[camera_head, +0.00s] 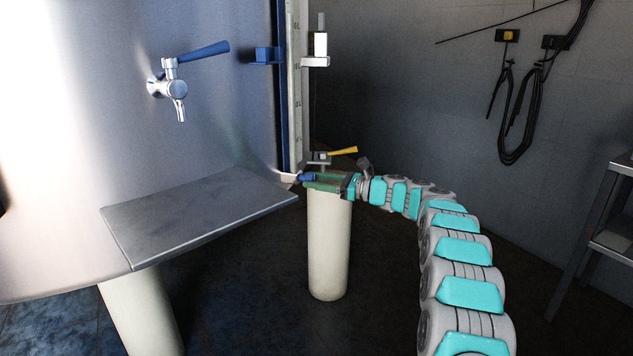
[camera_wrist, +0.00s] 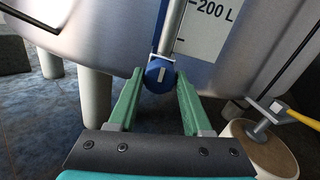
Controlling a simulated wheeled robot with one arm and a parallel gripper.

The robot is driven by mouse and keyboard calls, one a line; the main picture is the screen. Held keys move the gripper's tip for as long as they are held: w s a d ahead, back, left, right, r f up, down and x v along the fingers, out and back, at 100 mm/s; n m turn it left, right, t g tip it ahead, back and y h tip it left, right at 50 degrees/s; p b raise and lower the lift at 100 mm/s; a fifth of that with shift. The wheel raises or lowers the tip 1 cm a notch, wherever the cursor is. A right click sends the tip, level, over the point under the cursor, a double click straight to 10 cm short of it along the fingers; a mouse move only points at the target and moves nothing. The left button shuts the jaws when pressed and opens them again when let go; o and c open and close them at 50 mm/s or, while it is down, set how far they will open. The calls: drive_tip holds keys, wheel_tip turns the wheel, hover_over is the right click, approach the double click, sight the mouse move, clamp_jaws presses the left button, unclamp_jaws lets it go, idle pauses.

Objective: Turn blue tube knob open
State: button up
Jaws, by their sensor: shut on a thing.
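The blue knob (camera_wrist: 160,78) is round with a pale bar-shaped mark on its face. It sits at the bottom of the blue upright tube strip (camera_wrist: 162,28) on the tank's front. In the head view the knob (camera_head: 307,177) shows as a small blue piece at the strip's foot. My gripper (camera_wrist: 160,84) has its two green fingers on either side of the knob, with the tips at its left and right edges, shut on it. In the head view my gripper (camera_head: 320,184) reaches in from the right. The finger contact itself is too small to see clearly.
The steel tank (camera_head: 110,110) carries a tap with a blue lever (camera_head: 203,51). A grey shelf plate (camera_head: 200,215) juts out left of my gripper. A yellow-handled valve (camera_head: 342,151) is just behind it, near a pale leg (camera_head: 328,245). Open floor lies between arm and tank.

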clamp_jaws()
drive_tip(key=shift+n, duration=0.4)
drive_tip(key=n+b, duration=0.5)
drive_tip(key=n, duration=0.3)
drive_tip(key=n+b, duration=0.6)
drive_tip(key=n, duration=0.2)
drive_tip(key=shift+n+t+h, duration=0.3)
drive_tip(key=shift+n, duration=0.1)
